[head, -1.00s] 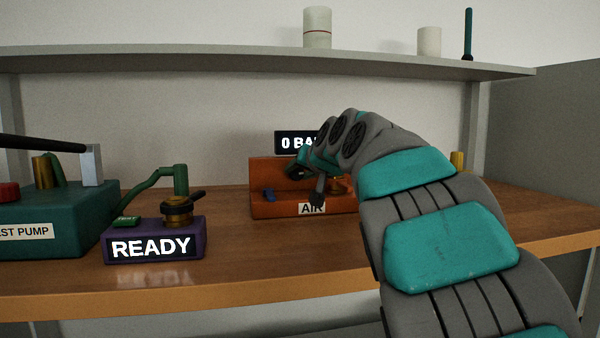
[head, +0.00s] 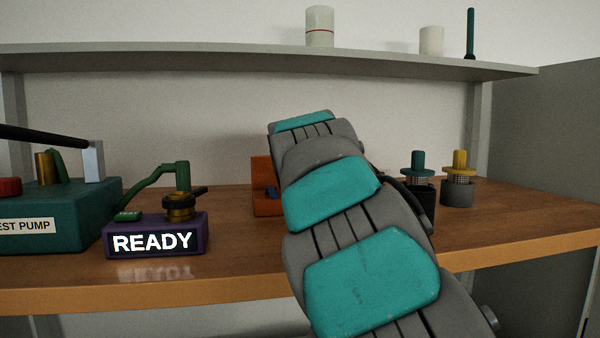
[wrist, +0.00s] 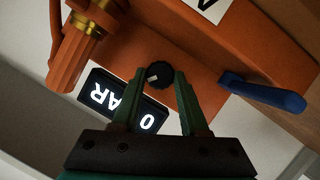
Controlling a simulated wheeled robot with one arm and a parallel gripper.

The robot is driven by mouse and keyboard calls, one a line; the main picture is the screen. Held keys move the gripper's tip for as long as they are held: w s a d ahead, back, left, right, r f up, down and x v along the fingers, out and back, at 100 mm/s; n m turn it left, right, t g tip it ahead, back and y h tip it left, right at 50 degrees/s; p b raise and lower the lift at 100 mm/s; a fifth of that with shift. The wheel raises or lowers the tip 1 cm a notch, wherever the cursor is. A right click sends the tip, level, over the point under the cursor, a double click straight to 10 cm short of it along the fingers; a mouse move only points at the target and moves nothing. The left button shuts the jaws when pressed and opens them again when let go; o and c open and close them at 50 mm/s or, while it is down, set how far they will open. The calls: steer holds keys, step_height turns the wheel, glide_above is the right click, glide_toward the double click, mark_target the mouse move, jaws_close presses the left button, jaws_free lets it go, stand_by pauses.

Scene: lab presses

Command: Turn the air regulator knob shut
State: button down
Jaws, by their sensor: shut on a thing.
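The air regulator unit is an orange block (head: 262,170), mostly hidden behind my arm in the head view; the wrist view shows it close up and turned over. Its black round knob (wrist: 153,82) with a white mark sits between the fingertips of my gripper (wrist: 159,74). My gripper is shut on the knob, one finger on each side. The head view hides my gripper and the knob. The display (wrist: 121,101) shows 0 and BAR upside down, partly behind a finger.
A blue lever (wrist: 262,97) sticks out of the orange block, and an orange fitting with brass (wrist: 75,47) stands beside the display. A purple READY box (head: 155,236) and a teal pump (head: 50,205) stand left. Teal and yellow plungers (head: 459,164) stand right.

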steer(key=n+h, duration=0.1)
steer(key=n+t, duration=0.1)
steer(key=n, duration=0.1)
steer(key=shift+a+f+h, duration=0.15)
steer(key=shift+a+h, duration=0.05)
steer(key=shift+h, duration=0.2)
steer(key=shift+f+n+t+h, duration=0.15)
steer(key=shift+n+t+h, duration=0.25)
steer(key=shift+n, duration=0.7)
steer(key=shift+c, duration=2.1)
jaws_free()
steer(key=v, duration=0.6)
steer(key=shift+s+a, duration=0.1)
steer(key=shift+v, duration=0.85)
